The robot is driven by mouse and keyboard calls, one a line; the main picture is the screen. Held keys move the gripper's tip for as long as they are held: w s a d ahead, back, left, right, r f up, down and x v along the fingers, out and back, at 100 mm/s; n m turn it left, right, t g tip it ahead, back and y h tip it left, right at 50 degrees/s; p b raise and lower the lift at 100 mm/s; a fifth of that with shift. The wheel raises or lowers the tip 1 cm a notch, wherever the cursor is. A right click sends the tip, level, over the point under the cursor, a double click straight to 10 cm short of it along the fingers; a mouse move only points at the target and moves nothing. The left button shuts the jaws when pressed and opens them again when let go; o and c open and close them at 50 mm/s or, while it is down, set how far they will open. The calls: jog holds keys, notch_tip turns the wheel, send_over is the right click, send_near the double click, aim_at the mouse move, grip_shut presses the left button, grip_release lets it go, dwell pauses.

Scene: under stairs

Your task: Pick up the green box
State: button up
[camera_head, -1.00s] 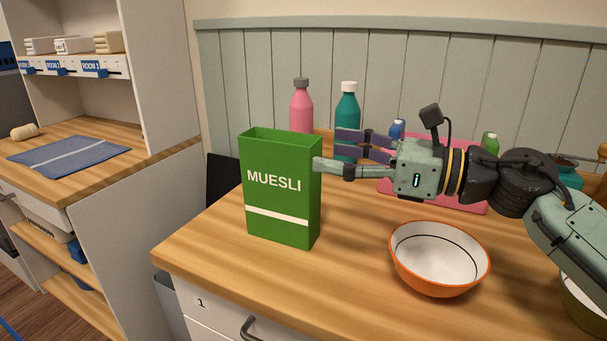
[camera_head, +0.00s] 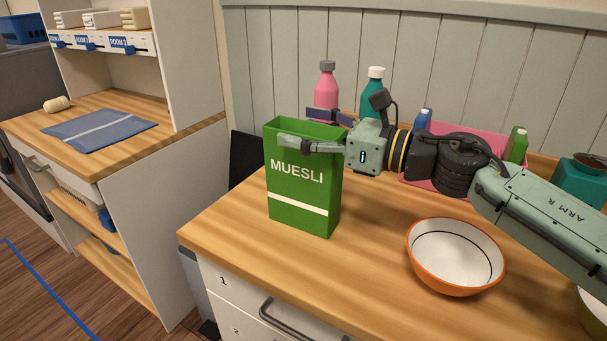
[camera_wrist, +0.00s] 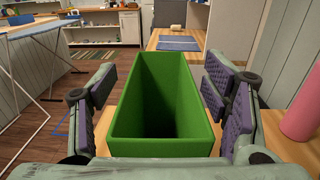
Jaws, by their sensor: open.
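The green box (camera_head: 303,198), marked MUESLI, stands upright near the left front corner of the wooden counter. It is open at the top. My gripper (camera_head: 300,128) is open at the upper part of the box, with one finger across its front face and the other behind it. In the wrist view the green box (camera_wrist: 163,100) lies between the two spread fingers of my gripper (camera_wrist: 163,88), with a gap on each side. The inside of the box is dark.
An orange-rimmed bowl (camera_head: 455,255) stands to the right on the counter (camera_head: 350,260). A pink bottle (camera_head: 326,88) and a teal bottle (camera_head: 372,92) stand behind the gripper. A pink tray (camera_head: 487,146) lies at the back. A desk with a blue mat (camera_head: 98,133) is further left.

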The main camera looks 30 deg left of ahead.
jog(key=shift+a, duration=0.2)
jog(key=shift+c, duration=0.5)
jog(key=c, duration=1.5)
jog(key=shift+c, duration=0.2)
jog(key=shift+r, duration=0.15)
jog(key=s+d+r+b, duration=0.2)
jog(key=s+d+b, duration=0.1)
jog(key=s, duration=0.4)
jog(key=s+d+r+b, duration=0.2)
jog(key=s+d+b, duration=0.1)
jog(key=s, duration=0.4)
jog(key=shift+s+d+r, duration=0.15)
jog(key=shift+s+r, duration=0.15)
